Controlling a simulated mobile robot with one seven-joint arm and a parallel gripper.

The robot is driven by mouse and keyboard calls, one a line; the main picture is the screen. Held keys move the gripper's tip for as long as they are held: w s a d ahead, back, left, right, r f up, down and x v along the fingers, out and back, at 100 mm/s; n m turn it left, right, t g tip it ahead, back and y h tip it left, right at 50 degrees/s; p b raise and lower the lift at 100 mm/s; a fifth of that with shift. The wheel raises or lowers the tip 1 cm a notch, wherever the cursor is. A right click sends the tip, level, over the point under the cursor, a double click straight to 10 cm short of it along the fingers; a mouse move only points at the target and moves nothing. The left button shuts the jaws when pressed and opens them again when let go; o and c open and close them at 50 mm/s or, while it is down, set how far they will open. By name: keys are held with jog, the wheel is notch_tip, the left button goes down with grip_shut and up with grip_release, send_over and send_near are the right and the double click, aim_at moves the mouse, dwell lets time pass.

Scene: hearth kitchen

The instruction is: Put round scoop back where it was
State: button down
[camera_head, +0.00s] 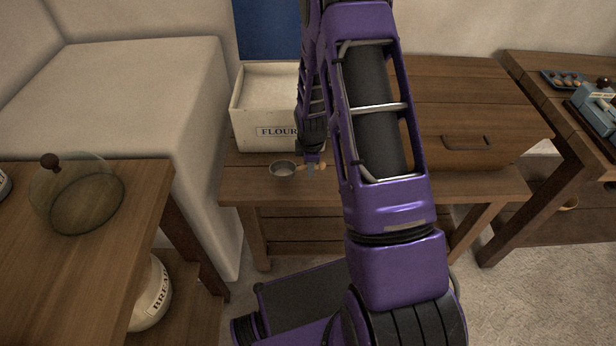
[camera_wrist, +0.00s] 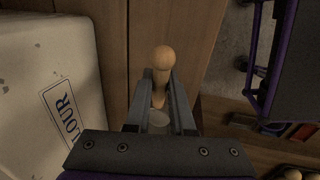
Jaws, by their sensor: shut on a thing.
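The round scoop has a shallow metal bowl (camera_head: 282,169) and a wooden handle with a rounded knob end (camera_wrist: 163,58). My gripper (camera_head: 312,167) is shut on the handle, and the wrist view shows a finger on each side of it (camera_wrist: 160,80). In the head view the bowl points left, over the front part of the wooden bench (camera_head: 245,187), in front of the flour bin. I cannot tell whether the scoop touches the bench top. In the wrist view the fingers partly hide the bowl.
The white flour bin (camera_head: 262,105) stands close behind the scoop. A wooden box with a handle (camera_head: 466,143) is on the bench's right. A glass dome (camera_head: 77,195) sits on the left table, with a bread bin (camera_head: 151,295) below. A blue appliance (camera_head: 597,105) stands far right.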

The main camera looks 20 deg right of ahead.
aim_at(310, 181)
jog(key=x, duration=0.3)
jog(key=shift+s+a+f+b, duration=0.1)
jog(key=shift+s+f+b, duration=0.2)
jog(key=shift+f, duration=0.15)
jog(key=shift+r, duration=0.1)
jog(key=c, duration=0.8)
grip_release()
jog(key=p+v, duration=0.2)
jog(key=v, duration=1)
jog(key=shift+w+r, duration=0.1)
